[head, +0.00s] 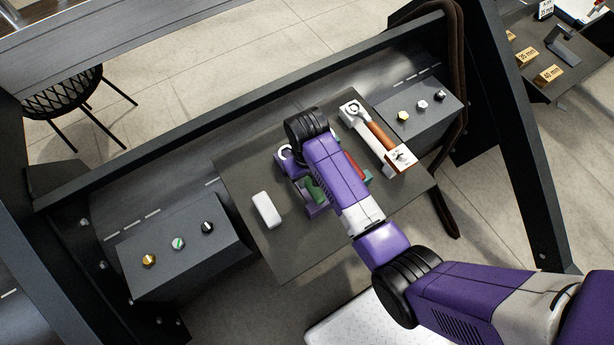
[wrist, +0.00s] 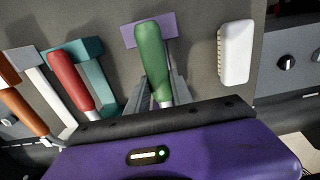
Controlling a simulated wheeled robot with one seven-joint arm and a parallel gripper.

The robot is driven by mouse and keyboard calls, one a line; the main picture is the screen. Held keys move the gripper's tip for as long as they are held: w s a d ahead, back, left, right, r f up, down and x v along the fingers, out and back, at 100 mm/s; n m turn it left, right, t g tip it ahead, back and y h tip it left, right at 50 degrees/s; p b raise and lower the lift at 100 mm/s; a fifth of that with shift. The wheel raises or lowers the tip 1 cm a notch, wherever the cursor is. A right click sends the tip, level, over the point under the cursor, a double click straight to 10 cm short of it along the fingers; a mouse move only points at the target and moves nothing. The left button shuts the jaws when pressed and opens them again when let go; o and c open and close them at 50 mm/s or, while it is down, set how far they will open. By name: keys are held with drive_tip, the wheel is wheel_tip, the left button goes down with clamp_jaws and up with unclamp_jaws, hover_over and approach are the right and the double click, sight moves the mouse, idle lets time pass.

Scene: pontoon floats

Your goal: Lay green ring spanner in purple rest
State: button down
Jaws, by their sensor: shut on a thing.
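The green ring spanner (wrist: 149,52) shows its green handle in the wrist view, lying between the two grey fingers of my gripper (wrist: 160,80), which is shut on it. In the head view part of the green handle (head: 315,190) shows left of my purple wrist, and a pale ring (head: 284,152) shows farther up. The purple rest (wrist: 168,24) is beneath the handle in the wrist view, with a part showing on either side. It also shows in the head view (head: 318,211), partly covered by my arm. I cannot tell whether the spanner touches the rest.
A red-handled spanner (wrist: 70,80) lies at a teal rest (wrist: 90,48). An orange-handled spanner (head: 371,131) lies at a white rest (head: 398,158). A white block-like brush (head: 266,210) lies left on the dark board (head: 285,260). Knob panels (head: 180,270) flank the board.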

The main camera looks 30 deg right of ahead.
drive_tip(key=shift+f+b, duration=0.3)
drive_tip(key=shift+f, duration=0.45)
drive_tip(key=c, duration=1)
unclamp_jaws()
drive_tip(key=shift+c, duration=0.2)
drive_tip(key=shift+r, duration=3.9)
